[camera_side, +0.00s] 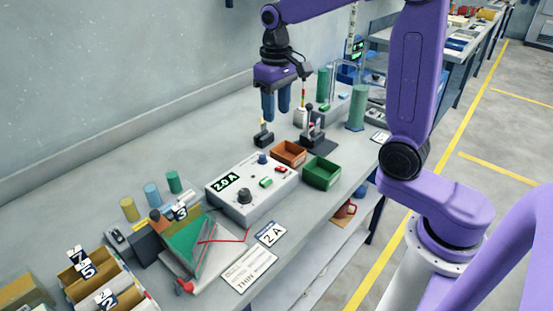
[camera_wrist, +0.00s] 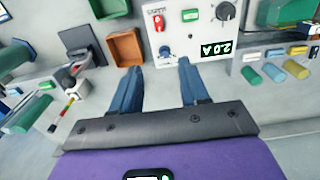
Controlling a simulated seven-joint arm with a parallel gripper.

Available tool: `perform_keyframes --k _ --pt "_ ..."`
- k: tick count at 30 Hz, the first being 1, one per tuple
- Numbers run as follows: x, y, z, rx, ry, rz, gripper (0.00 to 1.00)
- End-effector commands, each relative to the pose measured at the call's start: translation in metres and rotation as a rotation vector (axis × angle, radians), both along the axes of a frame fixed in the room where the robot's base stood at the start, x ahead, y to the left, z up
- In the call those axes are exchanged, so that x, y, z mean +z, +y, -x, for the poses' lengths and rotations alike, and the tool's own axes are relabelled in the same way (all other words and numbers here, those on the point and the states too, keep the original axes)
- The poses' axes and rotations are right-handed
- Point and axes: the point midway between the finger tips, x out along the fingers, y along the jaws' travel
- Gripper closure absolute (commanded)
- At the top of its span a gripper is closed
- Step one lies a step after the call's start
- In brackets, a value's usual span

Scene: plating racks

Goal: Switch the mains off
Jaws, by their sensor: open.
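A pale power supply box (camera_side: 222,205) stands on the bench, its display (camera_side: 225,183) reading 2.0 A. Its top carries a dark knob (camera_side: 245,196), a green part (camera_side: 266,182), a red switch (camera_side: 281,169) and a blue knob (camera_side: 262,158). In the wrist view the red switch (camera_wrist: 158,20) and blue knob (camera_wrist: 165,52) lie just beyond my fingertips. I cannot read which control is labelled mains. My gripper (camera_side: 275,112) is open and empty, pointing down above the bench behind the box, apart from it.
An orange bin (camera_side: 288,154) and a green bin (camera_side: 322,172) stand right of the box. A green rack with red wire (camera_side: 190,245) and coloured cylinders (camera_side: 152,194) are to the left.

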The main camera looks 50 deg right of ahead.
Motion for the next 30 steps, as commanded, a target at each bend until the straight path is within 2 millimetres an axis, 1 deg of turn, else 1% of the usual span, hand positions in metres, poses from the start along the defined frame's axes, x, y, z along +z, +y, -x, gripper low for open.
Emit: perform_keyframes --k 1,12,21,27,30 --pt "-0.009 0.000 0.001 0.000 0.006 0.000 0.55" --pt "-0.079 0.000 0.002 0.001 0.006 0.000 0.55" --pt "-0.132 0.000 0.002 0.001 0.006 -0.001 0.55" --pt "-0.151 0.000 0.001 0.001 0.001 -0.001 0.55" --pt "-0.155 0.000 0.001 0.001 0.000 -0.001 0.55"
